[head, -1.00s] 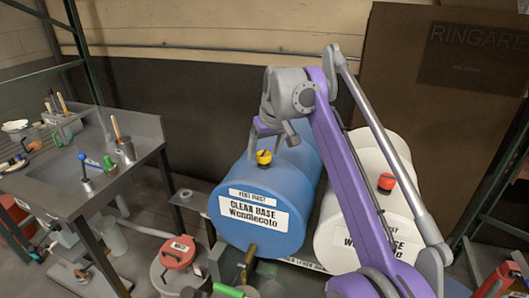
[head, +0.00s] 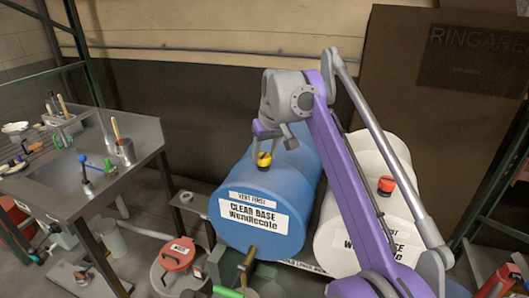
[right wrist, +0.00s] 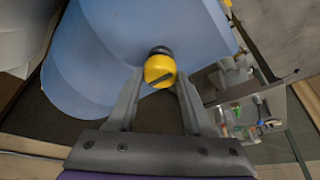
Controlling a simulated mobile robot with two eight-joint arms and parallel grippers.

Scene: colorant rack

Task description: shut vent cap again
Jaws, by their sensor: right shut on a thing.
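The yellow vent cap (head: 264,160) sits on top of the blue drum (head: 239,180) labelled "VENT FIRST" and "CLEAR BASE". In the right wrist view the yellow cap (right wrist: 160,69) shows a dark slot or mark on its face and a black part behind it. My right gripper (head: 265,152) comes down from above and is shut on the yellow cap. Its two fingers stand on either side of the cap in the right wrist view (right wrist: 159,80). The drum wall (right wrist: 105,50) lies behind it. My left gripper is not in view.
A white drum (head: 328,215) with a red cap (head: 386,185) stands to the right, partly behind my purple arm. A red-lidded can (head: 178,254) and a brass tap (head: 248,257) are in front. A steel bench (head: 60,185) with tools stands at left.

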